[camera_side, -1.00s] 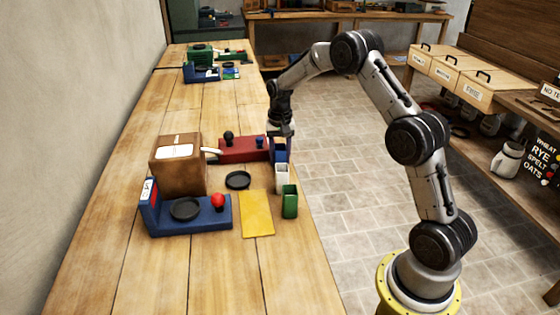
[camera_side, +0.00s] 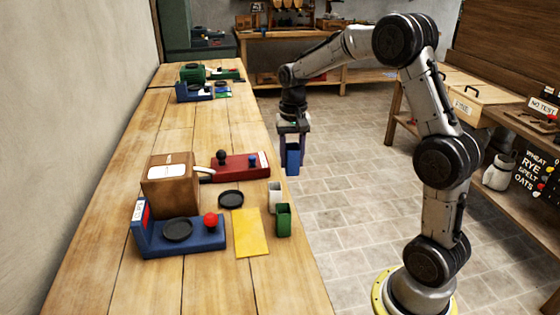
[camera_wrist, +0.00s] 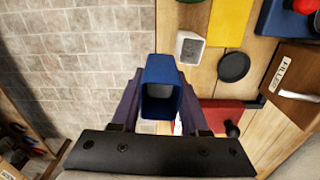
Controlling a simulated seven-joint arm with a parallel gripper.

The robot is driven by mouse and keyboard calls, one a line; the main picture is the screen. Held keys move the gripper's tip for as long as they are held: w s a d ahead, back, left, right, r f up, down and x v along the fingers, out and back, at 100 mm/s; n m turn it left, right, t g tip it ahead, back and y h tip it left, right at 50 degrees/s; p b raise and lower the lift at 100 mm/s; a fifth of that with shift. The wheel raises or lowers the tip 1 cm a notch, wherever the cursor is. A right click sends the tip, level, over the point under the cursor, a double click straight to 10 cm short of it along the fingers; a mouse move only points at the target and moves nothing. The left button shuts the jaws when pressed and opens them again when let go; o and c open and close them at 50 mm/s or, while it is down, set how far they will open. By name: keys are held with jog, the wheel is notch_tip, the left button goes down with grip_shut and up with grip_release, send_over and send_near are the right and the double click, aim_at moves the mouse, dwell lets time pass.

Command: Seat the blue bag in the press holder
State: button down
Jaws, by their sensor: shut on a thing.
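The blue bag (camera_side: 293,160) is an upright, open-topped blue pouch. My gripper (camera_side: 291,148) is shut on it and holds it in the air, off the table's right edge. In the wrist view the blue bag (camera_wrist: 160,72) sits between the two dark fingers of my gripper (camera_wrist: 158,108). A blue device (camera_side: 200,243) with a black round plate and a red knob stands at the table's near left. A red device (camera_side: 237,166) with a black knob and a blue knob stands behind it. I cannot tell which one is the press holder.
A white pouch (camera_side: 275,199) and a green pouch (camera_side: 283,221) stand near the table's right edge. A yellow sheet (camera_side: 248,232), a black disc (camera_side: 231,199) and a brown box (camera_side: 170,186) are beside them. More devices (camera_side: 194,92) stand farther back. Tiled floor lies below my gripper.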

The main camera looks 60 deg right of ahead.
jog(key=s+a+r, duration=0.2)
jog(key=s+r, duration=0.1)
jog(key=r, duration=0.4)
jog(key=w+a+r+n, duration=0.1)
jog(key=w+a+n, duration=0.4)
jog(key=w+a, duration=0.6)
jog(key=w+a+f+n, duration=0.1)
jog(key=w+a+n, duration=0.5)
jog(key=a, duration=1)
jog(key=shift+m, duration=0.9)
jog(key=shift+w+d+f, duration=0.1)
jog(key=shift+w+f, duration=0.15)
jog(key=shift+f, duration=1.95)
jog(key=shift+w+d+f, duration=0.15)
jog(key=shift+w+f, duration=0.15)
jog(key=shift+f, duration=1.95)
jog(key=shift+w+d+f, duration=0.1)
jog(key=shift+w+f, duration=0.15)
jog(key=shift+f, duration=1.95)
jog(key=shift+f, duration=0.65)
jog(key=c, duration=0.7)
grip_release()
